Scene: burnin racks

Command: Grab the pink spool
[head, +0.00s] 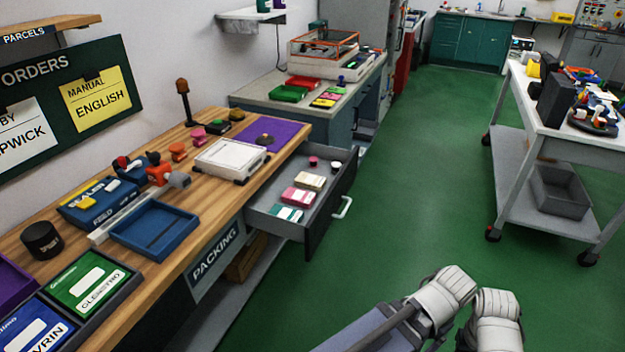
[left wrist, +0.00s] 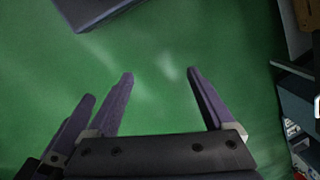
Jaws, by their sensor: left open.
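A small pink round piece, seemingly the pink spool (head: 313,161), stands at the far end of the open drawer (head: 345,190) in the head view. A small pale-topped dark piece (head: 336,167) is beside it. Another pink piece (head: 198,134) stands on the wooden bench; its shape is too small to tell. My left gripper (left wrist: 160,74) is open and empty over green floor in the left wrist view. The spool is not seen there. In the head view my arm parts show low down, but no fingertips are clear. My right gripper is not recognisable.
The drawer also holds pink, cream and teal-labelled boxes (head: 299,197). The bench (head: 205,225) carries a blue tray (head: 153,230) and a white device (head: 231,159). A grey-white cart (head: 515,120) stands at right. The green floor (head: 420,180) between is clear.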

